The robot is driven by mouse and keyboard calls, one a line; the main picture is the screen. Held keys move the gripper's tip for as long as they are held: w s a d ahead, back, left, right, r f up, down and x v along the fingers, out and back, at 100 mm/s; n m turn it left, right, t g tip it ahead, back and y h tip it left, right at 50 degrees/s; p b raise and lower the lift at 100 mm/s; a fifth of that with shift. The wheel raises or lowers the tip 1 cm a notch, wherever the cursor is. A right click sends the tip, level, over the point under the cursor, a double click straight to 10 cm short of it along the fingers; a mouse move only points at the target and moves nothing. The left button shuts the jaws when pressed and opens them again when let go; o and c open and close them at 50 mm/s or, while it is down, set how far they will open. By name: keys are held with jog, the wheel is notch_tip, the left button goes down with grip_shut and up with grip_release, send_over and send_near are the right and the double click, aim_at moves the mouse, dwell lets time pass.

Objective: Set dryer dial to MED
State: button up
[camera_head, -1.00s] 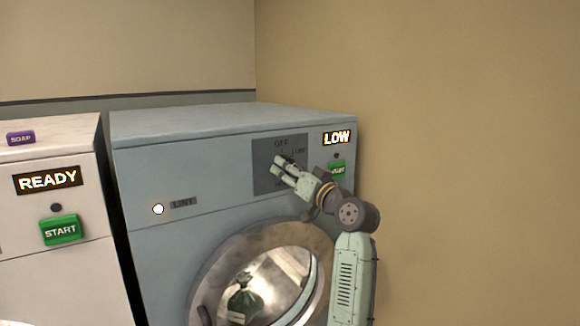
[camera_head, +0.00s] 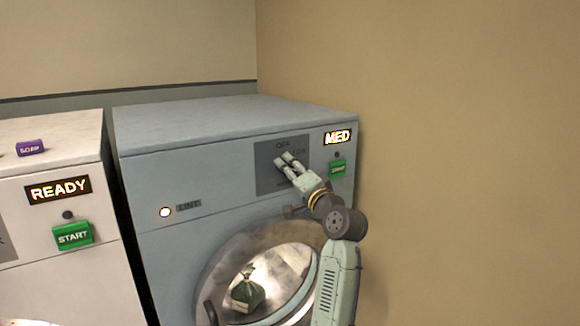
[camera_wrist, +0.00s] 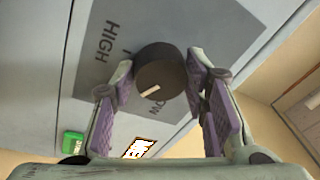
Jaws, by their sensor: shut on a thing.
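The dryer (camera_head: 160,165) is the blue-grey machine on the right, with a dark grey dial panel (camera_head: 262,183). Its lit display (camera_head: 337,137) reads MED. The dial (camera_wrist: 160,75) is a dark round knob with a pale pointer mark; in the wrist view, HIGH shows on the panel beside it and a partly covered LOW below it. My gripper (camera_head: 287,160) is at the panel and mostly covers the dial in the head view. In the wrist view its purple-padded fingers are on both sides of the knob, shut on it.
A green button (camera_head: 338,167) sits below the display. A white washer (camera_head: 60,150) reading READY stands at left. A tan wall (camera_head: 450,150) is close on the right.

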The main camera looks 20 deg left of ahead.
jog(key=shift+r, duration=0.1)
dwell(0.3)
jog(key=o, duration=1.2)
jog(key=shift+c, duration=0.2)
jog(key=v, duration=1.2)
